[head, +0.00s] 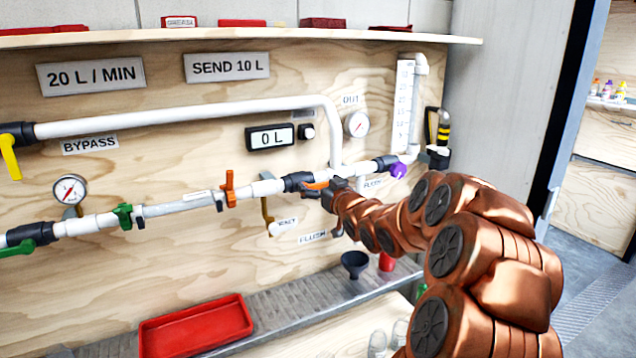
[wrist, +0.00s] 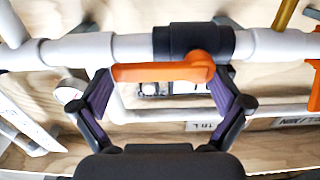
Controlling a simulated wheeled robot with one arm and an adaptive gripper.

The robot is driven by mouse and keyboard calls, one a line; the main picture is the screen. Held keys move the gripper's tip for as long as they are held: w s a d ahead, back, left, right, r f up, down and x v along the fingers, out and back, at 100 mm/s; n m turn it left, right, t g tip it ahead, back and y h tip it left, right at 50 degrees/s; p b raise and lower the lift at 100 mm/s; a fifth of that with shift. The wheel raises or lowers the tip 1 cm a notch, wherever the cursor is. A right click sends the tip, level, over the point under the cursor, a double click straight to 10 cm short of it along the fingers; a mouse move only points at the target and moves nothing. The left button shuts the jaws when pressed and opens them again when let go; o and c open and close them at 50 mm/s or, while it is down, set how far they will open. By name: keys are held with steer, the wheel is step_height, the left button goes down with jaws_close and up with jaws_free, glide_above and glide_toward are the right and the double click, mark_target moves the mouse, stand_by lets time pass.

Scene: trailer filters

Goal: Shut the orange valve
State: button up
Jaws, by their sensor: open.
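The orange valve has a dark body (head: 298,181) on the white pipe and an orange lever handle (head: 316,185), partly hidden by my gripper in the head view. In the wrist view the handle (wrist: 165,72) lies along the pipe, beside the dark body (wrist: 192,41). My gripper (wrist: 163,90) is open, with one purple-padded finger near each end of the handle. Whether either finger touches it, I cannot tell. In the head view my gripper (head: 330,194) is at the valve, small and dark.
An orange clamp (head: 229,188) and a green clamp (head: 123,216) sit on the pipe to the left. A purple-handled valve (head: 398,171) is to the right. A red tray (head: 195,326) and a dark funnel (head: 355,263) are below on the grey ledge.

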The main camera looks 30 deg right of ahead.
steer(key=shift+w, duration=0.15)
steer(key=c, duration=1.4)
